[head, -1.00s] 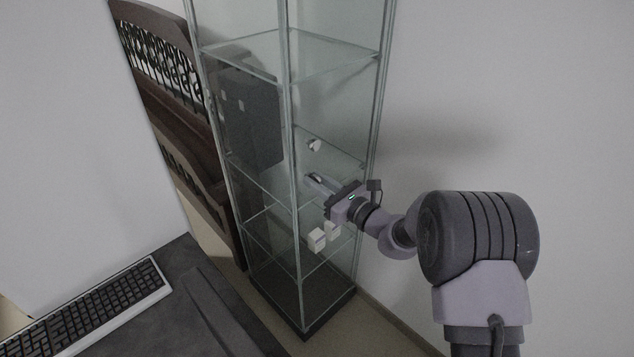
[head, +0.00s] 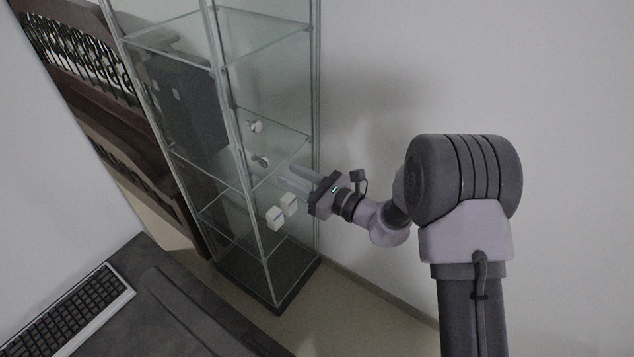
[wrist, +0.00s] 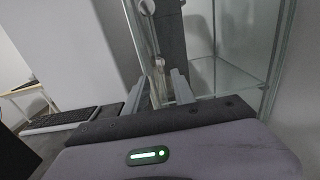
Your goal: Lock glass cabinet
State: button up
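The tall glass cabinet (head: 262,85) stands against the wall in the head view, with clear panes and shelves. A round silver knob (head: 254,126) sits on its front pane, and a second lock-like silver fitting (head: 260,161) is below it. Both also show in the wrist view, the upper knob (wrist: 147,8) and the lower fitting (wrist: 160,63). My gripper (head: 285,182) is open and empty, in front of the cabinet and just right of and below the lower fitting. In the wrist view the fingers (wrist: 159,88) are apart, with the lower fitting seen between them. I cannot tell whether the cabinet is locked.
A dark desk (head: 165,310) with a keyboard (head: 75,315) is at lower left. A brown wooden piece with metal bars (head: 85,50) stands left of the cabinet. Floor is free right of the cabinet.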

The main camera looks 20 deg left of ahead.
jog(key=p+v, duration=0.1)
jog(key=v, duration=0.7)
jog(key=s+d+r+n+g+h, duration=0.3)
jog(key=s+r+n, duration=0.3)
jog(key=s, duration=0.2)
jog(key=s+d+r+n+g+h, duration=0.35)
jog(key=s+r+n, duration=0.2)
jog(key=s, duration=0.25)
jog(key=s+d+r+n+t+h, duration=0.1)
jog(key=s+d+n+t+h, duration=0.1)
jog(key=d, duration=0.7)
jog(key=s+d+r+n+t+h, duration=0.2)
jog(key=s+d+t+h, duration=0.3)
jog(key=d, duration=0.5)
jog(key=shift+s+d+n+h, duration=0.2)
jog(key=shift+s+n+h, duration=0.3)
jog(key=shift+h, duration=0.45)
